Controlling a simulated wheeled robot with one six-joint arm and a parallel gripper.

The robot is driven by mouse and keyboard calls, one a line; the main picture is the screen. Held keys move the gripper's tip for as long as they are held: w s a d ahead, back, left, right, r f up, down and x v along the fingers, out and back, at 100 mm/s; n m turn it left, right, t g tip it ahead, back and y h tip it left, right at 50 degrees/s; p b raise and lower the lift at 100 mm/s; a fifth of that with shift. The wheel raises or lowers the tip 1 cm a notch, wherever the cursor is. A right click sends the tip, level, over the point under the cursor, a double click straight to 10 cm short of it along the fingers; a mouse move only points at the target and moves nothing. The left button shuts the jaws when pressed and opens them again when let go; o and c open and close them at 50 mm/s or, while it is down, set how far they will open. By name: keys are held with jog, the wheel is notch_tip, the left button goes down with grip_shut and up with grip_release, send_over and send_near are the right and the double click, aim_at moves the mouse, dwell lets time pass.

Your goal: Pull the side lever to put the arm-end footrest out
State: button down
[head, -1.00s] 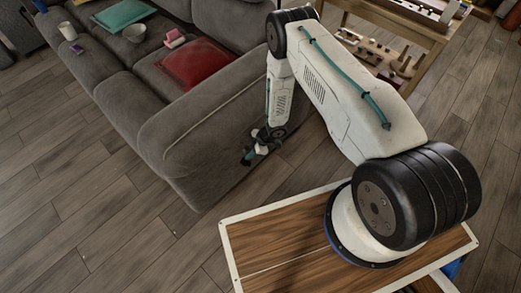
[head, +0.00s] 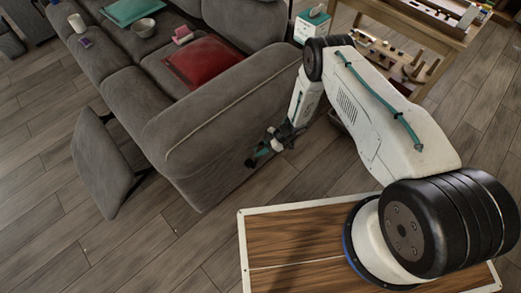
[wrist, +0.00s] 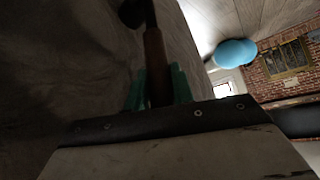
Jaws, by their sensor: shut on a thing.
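The grey sofa (head: 235,105) stands at the upper left in the head view. At its near arm end, the padded footrest (head: 103,165) is swung out in front of the seat, tilted above the floor. My gripper (head: 258,155) is at the outer side of the sofa arm. In the wrist view its teal fingers (wrist: 158,90) are shut around the brown grip of the side lever (wrist: 154,55), whose dark end meets the grey fabric. The lever is too small and covered to make out in the head view.
A red cushion (head: 204,64), a bowl (head: 144,27) and a teal item (head: 130,10) lie on the sofa. A wooden table (head: 420,28) with small objects stands at the upper right. Bare plank floor (head: 60,225) is open at the lower left.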

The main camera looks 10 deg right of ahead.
jog(key=c, duration=1.2)
grip_release()
jog(key=shift+w, duration=0.1)
jog(key=v, duration=0.7)
jog(key=shift+d+r, duration=0.25)
